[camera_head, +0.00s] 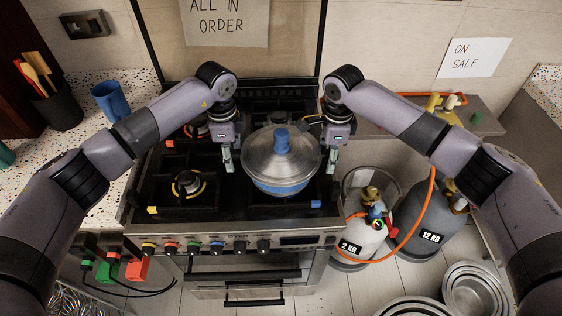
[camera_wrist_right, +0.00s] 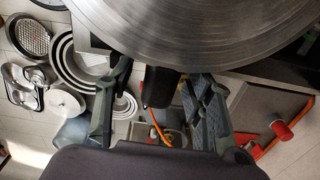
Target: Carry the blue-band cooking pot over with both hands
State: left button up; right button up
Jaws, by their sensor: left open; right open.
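The lidded steel cooking pot (camera_head: 281,165) with a blue band and a blue lid knob stands upright on the right side of the black stove top (camera_head: 245,203). My left gripper (camera_head: 228,165) is open and points down at the pot's left side. My right gripper (camera_head: 332,165) is open and points down at its right side. In the right wrist view the steel lid (camera_wrist_right: 200,35) fills the top, and a black pot handle (camera_wrist_right: 160,86) lies between the open fingers of my right gripper (camera_wrist_right: 158,120). The pot's left handle cannot be made out.
Gas cylinders, one marked 2 KG (camera_head: 357,243) and one marked 12 KG (camera_head: 425,225), stand right of the stove. A blue cup (camera_head: 111,100) and a utensil holder (camera_head: 58,106) stand on the left counter. The left burner (camera_head: 188,184) is clear.

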pick_arm(q)
jog(key=shift+c, duration=0.2)
pick_arm(e)
jog(key=shift+c, duration=0.2)
pick_arm(q)
grip_shut()
pick_arm(e)
grip_shut()
pick_arm(q)
jog(key=shift+r, duration=0.15)
pick_arm(e)
jog(key=shift+r, duration=0.1)
